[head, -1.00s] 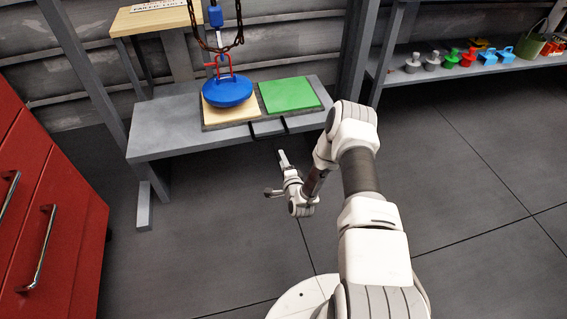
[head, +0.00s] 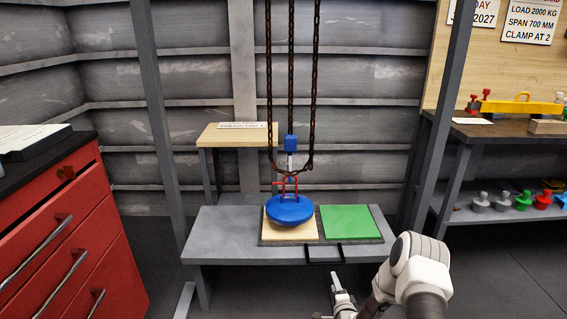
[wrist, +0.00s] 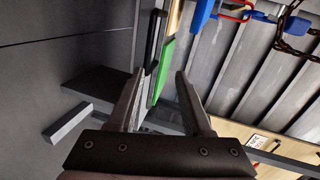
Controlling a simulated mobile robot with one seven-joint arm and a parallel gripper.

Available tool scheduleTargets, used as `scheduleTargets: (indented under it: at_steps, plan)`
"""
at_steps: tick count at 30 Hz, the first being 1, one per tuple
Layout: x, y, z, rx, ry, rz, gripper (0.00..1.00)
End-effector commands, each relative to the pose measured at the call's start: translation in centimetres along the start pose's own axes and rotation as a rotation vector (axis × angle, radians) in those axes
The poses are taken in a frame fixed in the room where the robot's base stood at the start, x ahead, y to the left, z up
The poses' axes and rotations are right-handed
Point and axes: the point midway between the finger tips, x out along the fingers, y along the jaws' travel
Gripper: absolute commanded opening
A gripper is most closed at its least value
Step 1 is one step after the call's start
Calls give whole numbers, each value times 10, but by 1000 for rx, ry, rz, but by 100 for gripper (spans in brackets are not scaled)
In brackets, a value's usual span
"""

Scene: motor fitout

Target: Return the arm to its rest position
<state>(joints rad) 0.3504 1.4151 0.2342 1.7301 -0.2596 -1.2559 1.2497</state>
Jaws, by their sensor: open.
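My gripper (wrist: 158,98) is open in the wrist view, with nothing between its two fingers. In the head view my gripper (head: 335,288) is at the bottom, in front of and below the bench edge, apart from the bench. My arm (head: 415,265) reaches up from the lower right and is folded at the elbow. Part of the arm is cut off by the bottom edge.
A grey bench (head: 215,240) holds a blue round motor (head: 290,210) with a red handle on a tan pad, beside a green pad (head: 350,222). Rusty chains (head: 291,80) hang above it. Red drawers (head: 60,240) stand left; a shelf (head: 470,216) with coloured pieces stands right.

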Motion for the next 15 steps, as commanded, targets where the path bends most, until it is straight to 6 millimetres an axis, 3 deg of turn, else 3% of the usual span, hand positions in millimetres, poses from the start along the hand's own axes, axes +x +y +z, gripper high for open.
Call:
scheduleTargets:
  at_steps: [1, 8, 15]
  plan:
    - [4, -21, -1, -44, -13, 7, 50]
    - [6, -96, -2, -272, -74, 103, 50]
    - [-15, -170, -4, -496, -126, 199, 50]
